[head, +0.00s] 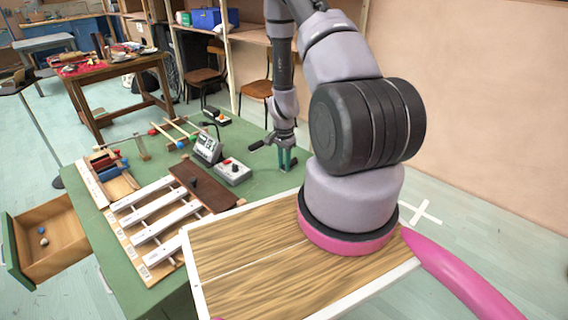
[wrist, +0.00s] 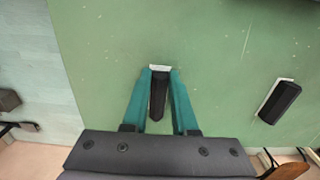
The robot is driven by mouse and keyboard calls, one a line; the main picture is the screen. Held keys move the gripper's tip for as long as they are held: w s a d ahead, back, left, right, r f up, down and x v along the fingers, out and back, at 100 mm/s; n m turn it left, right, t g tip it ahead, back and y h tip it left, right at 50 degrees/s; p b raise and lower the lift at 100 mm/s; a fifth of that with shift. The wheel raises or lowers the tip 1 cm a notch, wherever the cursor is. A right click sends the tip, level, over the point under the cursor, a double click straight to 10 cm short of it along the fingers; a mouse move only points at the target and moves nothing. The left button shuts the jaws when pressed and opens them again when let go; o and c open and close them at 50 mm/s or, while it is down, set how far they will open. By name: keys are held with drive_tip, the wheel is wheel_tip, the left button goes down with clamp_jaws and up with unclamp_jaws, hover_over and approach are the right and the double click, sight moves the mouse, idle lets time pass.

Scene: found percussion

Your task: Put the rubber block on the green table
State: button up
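A dark block with a pale end, which I take to be the rubber block (wrist: 158,97), sits between the teal fingers of my gripper (wrist: 161,75) in the wrist view. The fingertips appear to press on its two sides. In the head view my gripper (head: 287,160) points down over the far right part of the green table (head: 255,163), and the block is too small to make out there. The green table top (wrist: 215,60) fills most of the wrist view beneath the fingers. I cannot tell whether the block touches it.
A black and white object (wrist: 280,102) lies on the table beside my gripper. A grey box with a red knob (head: 232,172), a metering device (head: 207,147), white bars (head: 165,221) and a brown board (head: 205,187) occupy the table. A drawer (head: 48,240) stands open at left.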

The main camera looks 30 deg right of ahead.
drive_tip(key=o, duration=0.4)
drive_tip(key=s+a+r+n+t+y, duration=0.1)
drive_tip(key=a+r+n, duration=0.15)
drive_tip(key=r, duration=1.05)
drive_tip(key=s+a+r+n+t, duration=0.1)
drive_tip(key=a+r+t, duration=0.15)
drive_tip(key=r, duration=1.05)
drive_tip(key=s+a+r+n+y, duration=0.1)
drive_tip(key=a+r, duration=0.3)
drive_tip(key=r, duration=0.9)
drive_tip(key=shift+s+a+r+n+t, duration=0.6)
drive_tip(key=shift+s+a+r+n, duration=0.25)
drive_tip(key=shift+s+r, duration=1.75)
drive_tip(key=shift+s+a+r+n+t, duration=0.65)
drive_tip(key=shift+s+r+n, duration=0.25)
drive_tip(key=shift+s+r, duration=1.7)
drive_tip(key=shift+s+a+r+n+t, duration=0.8)
drive_tip(key=shift+s+r, duration=1.2)
drive_tip(key=shift+s, duration=1.15)
